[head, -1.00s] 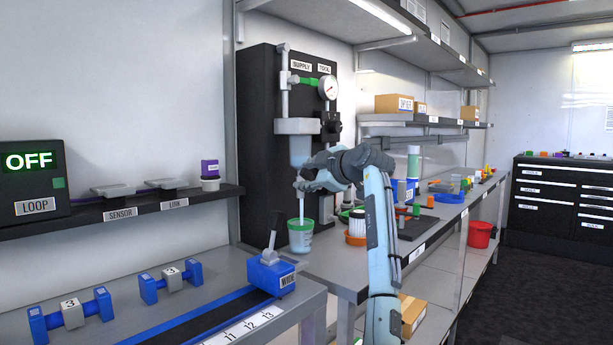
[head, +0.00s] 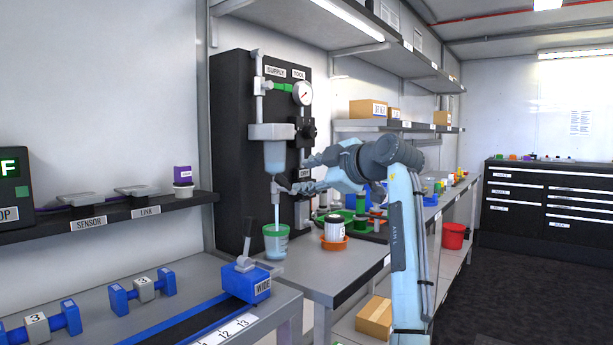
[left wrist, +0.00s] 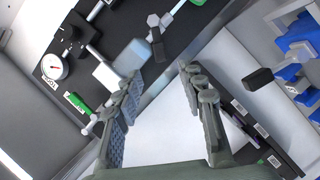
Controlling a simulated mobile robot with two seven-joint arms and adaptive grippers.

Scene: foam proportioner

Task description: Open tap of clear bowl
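The clear bowl (head: 274,154) hangs under a grey cap on the black panel (head: 231,150). Its tap (head: 276,187) is just below, and a pale stream runs down from it into a green-rimmed cup (head: 275,246). My left gripper (head: 306,174) is just right of the tap, fingers spread and pointing left; I cannot tell whether a finger touches the tap. In the left wrist view the left gripper (left wrist: 158,78) is open with nothing between its fingers, and the clear bowl (left wrist: 132,58) shows beyond the left finger. My right gripper is not in view.
A gauge (head: 303,92) sits on the panel above. An orange dish (head: 334,243) with a white filter stands right of the cup. A blue block with a lever (head: 250,280) is on the nearer bench. The floor at right is clear.

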